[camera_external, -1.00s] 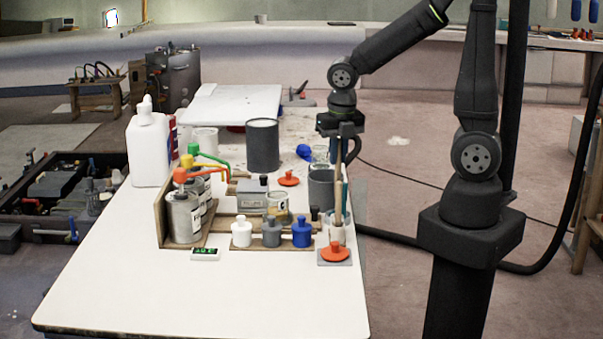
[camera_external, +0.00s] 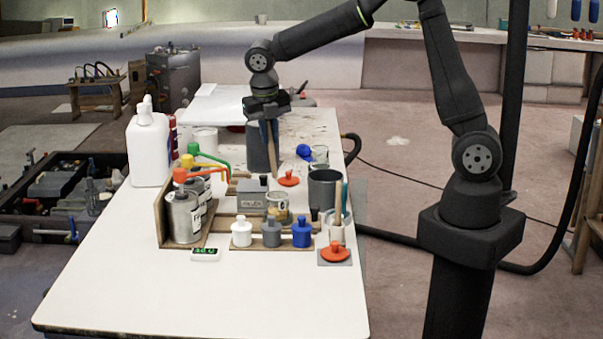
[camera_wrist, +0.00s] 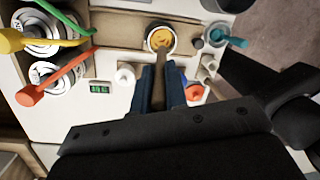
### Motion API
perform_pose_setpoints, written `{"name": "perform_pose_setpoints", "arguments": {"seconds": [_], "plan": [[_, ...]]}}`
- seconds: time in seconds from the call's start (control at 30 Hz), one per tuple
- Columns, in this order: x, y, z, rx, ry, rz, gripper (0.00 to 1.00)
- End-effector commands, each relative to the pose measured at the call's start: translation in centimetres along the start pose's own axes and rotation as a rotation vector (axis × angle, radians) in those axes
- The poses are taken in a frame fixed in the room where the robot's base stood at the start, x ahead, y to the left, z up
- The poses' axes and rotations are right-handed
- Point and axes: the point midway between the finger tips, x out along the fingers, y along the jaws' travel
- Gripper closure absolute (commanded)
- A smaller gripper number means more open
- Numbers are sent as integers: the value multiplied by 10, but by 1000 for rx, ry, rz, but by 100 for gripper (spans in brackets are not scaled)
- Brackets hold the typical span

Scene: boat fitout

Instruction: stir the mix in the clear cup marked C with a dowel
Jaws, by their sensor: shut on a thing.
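The clear cup marked C (camera_external: 277,206) stands upright on the table behind the row of small bottles. In the wrist view the cup (camera_wrist: 151,47) is seen from above with yellow-orange mix (camera_wrist: 161,38) inside. My gripper (camera_external: 267,121) is shut on a wooden dowel (camera_external: 272,153), which hangs nearly upright with its lower end above the cup. In the wrist view my gripper (camera_wrist: 160,95) has the dowel (camera_wrist: 160,74) between its blue fingers, its tip overlapping the cup's opening. The external view shows the tip higher than the rim, apart from the mix.
White, grey and blue bottles (camera_external: 271,234) stand in front of the cup. Cans with coloured spouts (camera_external: 184,217) are left.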

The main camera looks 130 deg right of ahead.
Motion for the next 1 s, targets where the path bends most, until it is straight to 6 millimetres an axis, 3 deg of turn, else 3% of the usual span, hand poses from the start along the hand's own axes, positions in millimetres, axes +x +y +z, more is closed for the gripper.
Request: {"name": "perform_pose_setpoints", "arguments": {"seconds": [1.0], "plan": [[80,3,-10,0,1,-1,100]]}}
